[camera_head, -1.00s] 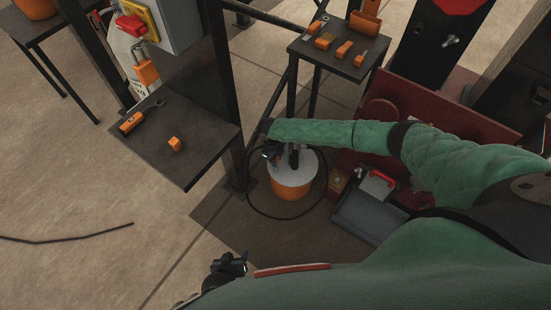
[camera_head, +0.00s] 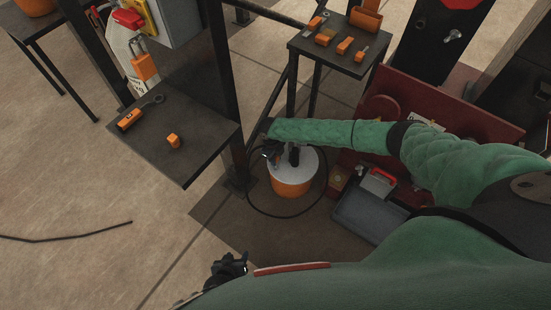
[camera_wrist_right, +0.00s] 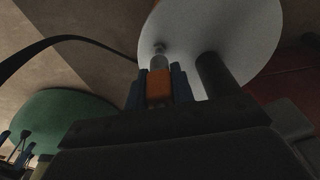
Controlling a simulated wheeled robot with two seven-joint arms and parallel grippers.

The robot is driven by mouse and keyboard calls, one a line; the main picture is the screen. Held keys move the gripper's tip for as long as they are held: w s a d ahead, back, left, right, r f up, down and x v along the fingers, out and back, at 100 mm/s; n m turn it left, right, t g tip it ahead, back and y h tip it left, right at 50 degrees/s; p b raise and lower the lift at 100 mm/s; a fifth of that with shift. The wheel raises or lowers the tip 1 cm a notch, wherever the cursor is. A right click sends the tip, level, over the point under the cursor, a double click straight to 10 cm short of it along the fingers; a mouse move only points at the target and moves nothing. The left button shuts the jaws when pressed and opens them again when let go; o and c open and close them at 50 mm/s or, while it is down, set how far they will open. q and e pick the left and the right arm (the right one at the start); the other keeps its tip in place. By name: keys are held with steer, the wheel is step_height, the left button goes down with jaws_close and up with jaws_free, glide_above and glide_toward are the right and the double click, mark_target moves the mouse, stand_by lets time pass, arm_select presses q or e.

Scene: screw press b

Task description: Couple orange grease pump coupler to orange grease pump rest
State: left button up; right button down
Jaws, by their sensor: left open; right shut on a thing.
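The orange grease pump (camera_head: 291,186) is a bucket with a white lid (camera_head: 306,160) and a dark post, standing on the floor. My right gripper (camera_head: 272,152) is at the lid's upper left edge, partly hidden by its own arm. In the right wrist view its blue fingers (camera_wrist_right: 160,90) are shut on the orange coupler (camera_wrist_right: 159,86), whose grey metal end (camera_wrist_right: 159,62) points at a small fitting on the white lid (camera_wrist_right: 225,35). I cannot tell whether they touch. My left gripper (camera_head: 228,267) is open and empty, low over the floor.
A dark hose (camera_head: 262,213) loops around the pump. A dark table (camera_head: 195,150) with an orange block and an orange-handled tool stands to the left. Another small table (camera_head: 345,62) holds several orange items. A grey tray (camera_head: 368,215) lies right of the pump.

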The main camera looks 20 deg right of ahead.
steer(key=shift+f, duration=0.2)
stand_by(0.5)
steer(key=shift+f+b, duration=0.35)
steer(key=shift+b, duration=0.2)
steer(key=shift+f+b, duration=0.35)
steer(key=shift+f+b, duration=0.4)
steer(key=shift+f, duration=0.1)
steer(key=c, duration=1.1)
jaws_free()
